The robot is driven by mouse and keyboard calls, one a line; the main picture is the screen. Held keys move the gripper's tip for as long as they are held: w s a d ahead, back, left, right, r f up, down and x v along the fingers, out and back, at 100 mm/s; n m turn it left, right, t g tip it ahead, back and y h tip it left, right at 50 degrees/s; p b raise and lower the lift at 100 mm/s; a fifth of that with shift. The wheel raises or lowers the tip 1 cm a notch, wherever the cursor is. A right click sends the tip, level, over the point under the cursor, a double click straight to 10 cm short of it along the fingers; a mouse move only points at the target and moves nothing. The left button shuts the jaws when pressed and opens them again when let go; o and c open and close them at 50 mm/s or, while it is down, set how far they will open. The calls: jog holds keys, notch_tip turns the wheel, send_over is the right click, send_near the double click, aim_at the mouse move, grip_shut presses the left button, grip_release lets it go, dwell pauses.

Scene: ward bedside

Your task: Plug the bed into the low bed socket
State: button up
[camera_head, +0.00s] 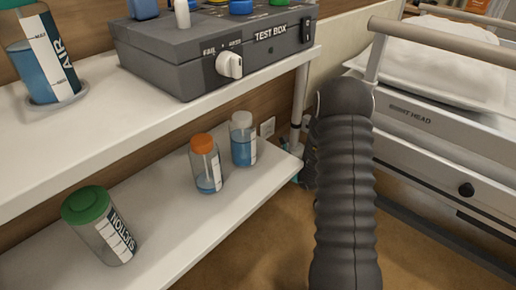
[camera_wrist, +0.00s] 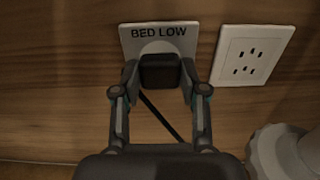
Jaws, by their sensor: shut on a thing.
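In the wrist view, my gripper (camera_wrist: 160,88) is shut on a dark, blocky plug (camera_wrist: 160,72). The plug is right in front of the white socket plate labelled BED LOW (camera_wrist: 159,34) and covers the lower middle of it. I cannot tell whether its pins are in the socket, as its front face is hidden. A dark cable (camera_wrist: 160,115) runs down and right from the plug area. In the head view, my arm hides most of the gripper and the plug. The bed (camera_head: 420,118), marked HEAD, stands at the right.
A second white outlet plate (camera_wrist: 252,54) is right of the BED LOW plate. A pale round fitting (camera_wrist: 285,150) is at lower right. A shelf unit (camera_head: 190,235) at left holds several bottles and a grey test box (camera_head: 190,60). Brown floor (camera_head: 265,245) is open beside my arm.

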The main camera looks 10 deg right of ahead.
jog(key=shift+w+a, duration=0.25)
jog(key=shift+w, duration=0.15)
dwell(0.5)
jog(key=o, duration=1.1)
jog(key=shift+o, duration=0.2)
jog(key=v, duration=1.2)
